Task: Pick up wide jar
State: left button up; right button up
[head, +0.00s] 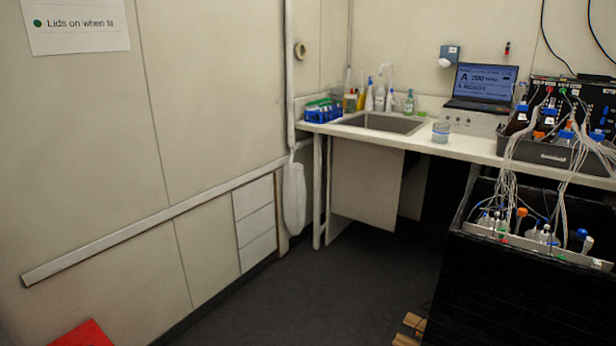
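A small wide jar (441,132), clear with a bluish band, stands upright on the white counter (465,148), to the right of the sink and in front of the laptop. It is far from the camera, and I cannot tell whether it has a lid. Neither of my grippers shows in the head view.
The sink (383,122) has several bottles behind it and a blue rack (322,112) at its left. A laptop (483,84) stands behind the jar. A grey tray (548,153) of bottles and a black shaker box (530,290) with tubing fill the right. Dark floor (330,280) is open ahead.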

aim_at(441, 132)
jog(key=i, duration=3.05)
jog(key=z, duration=1.9)
jog(key=i, duration=0.7)
jog(key=u, duration=1.1)
